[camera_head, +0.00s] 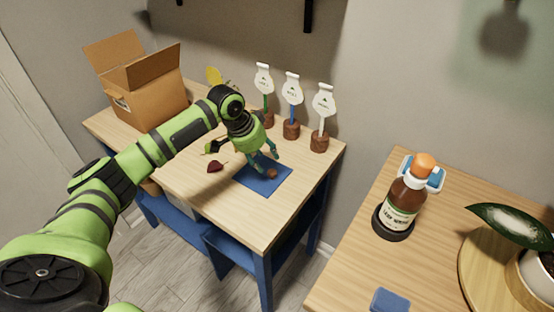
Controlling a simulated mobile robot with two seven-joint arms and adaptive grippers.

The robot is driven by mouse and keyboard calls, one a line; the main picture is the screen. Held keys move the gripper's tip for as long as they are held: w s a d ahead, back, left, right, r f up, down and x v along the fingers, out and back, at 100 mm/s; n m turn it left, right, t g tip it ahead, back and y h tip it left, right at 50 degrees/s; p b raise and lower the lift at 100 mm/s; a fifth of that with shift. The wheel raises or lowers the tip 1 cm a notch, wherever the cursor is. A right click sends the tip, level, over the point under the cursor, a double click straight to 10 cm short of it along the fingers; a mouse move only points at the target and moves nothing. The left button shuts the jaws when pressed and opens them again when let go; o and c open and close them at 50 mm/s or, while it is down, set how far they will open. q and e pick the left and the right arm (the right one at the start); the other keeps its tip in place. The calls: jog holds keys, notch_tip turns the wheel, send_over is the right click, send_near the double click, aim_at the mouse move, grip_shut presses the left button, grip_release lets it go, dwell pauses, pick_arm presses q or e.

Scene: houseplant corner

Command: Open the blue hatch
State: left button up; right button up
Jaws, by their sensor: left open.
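I cannot pick out a blue hatch for certain. Blue panels (232,248) show under the wooden table (190,178), but I cannot tell whether any of them is a hatch. My left gripper (264,161) is open, with its fingers pointing down over a blue mat (264,187) on the table. A small brown lump (272,174) lies on the mat close to the fingertips; I see no grip on it. My left arm reaches across the table from the lower left and hides part of it. My right gripper is out of view.
An open cardboard box (150,92) stands at the table's back left. White tags on brown bases, one of them here (291,105), line the back edge. A dark red leaf (215,166) lies nearby. A brown bottle (403,202) and a potted plant (510,228) stand on the right table.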

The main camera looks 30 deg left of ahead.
aim_at(272, 171)
pick_arm(q)
jog(key=x, duration=0.5)
jog(key=shift+s+d+f, duration=0.2)
jog(key=shift+s, duration=0.15)
jog(key=shift+w+f, duration=0.15)
jog(key=shift+f, duration=0.15)
grip_shut()
jog(key=shift+p, duration=0.3)
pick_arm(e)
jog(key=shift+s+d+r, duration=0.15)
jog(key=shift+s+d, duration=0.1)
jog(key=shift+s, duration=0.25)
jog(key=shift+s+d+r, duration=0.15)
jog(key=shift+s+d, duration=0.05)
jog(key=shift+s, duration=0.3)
